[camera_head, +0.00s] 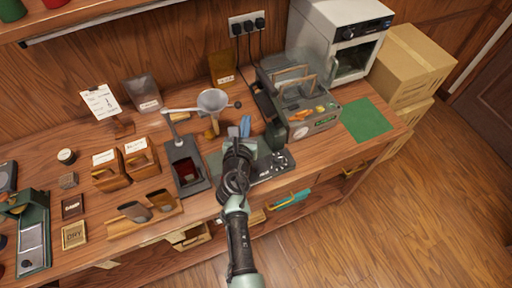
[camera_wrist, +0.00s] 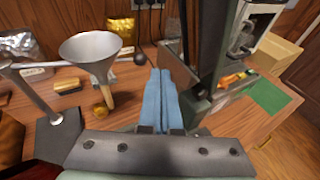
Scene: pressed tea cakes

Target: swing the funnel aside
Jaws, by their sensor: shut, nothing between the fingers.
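The grey metal funnel (camera_head: 212,99) sits on a thin horizontal arm from the post of a dark stand (camera_head: 190,183) at the counter's middle. In the wrist view the funnel (camera_wrist: 90,48) is at upper left, left of my fingers. A dark round knob (camera_head: 238,104) ends a short rod on the funnel's right; it also shows in the wrist view (camera_wrist: 140,59). My gripper (camera_head: 245,126) has blue fingers, shut together and empty. In the wrist view its fingertips (camera_wrist: 160,72) are just right of the knob, apparently apart from it.
A dark green press machine (camera_wrist: 215,60) stands close right of my fingers. Wooden boxes (camera_head: 108,175) and a wooden cup holder (camera_head: 145,212) are left. A wooden-handled tool (camera_wrist: 106,95) shows below the funnel.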

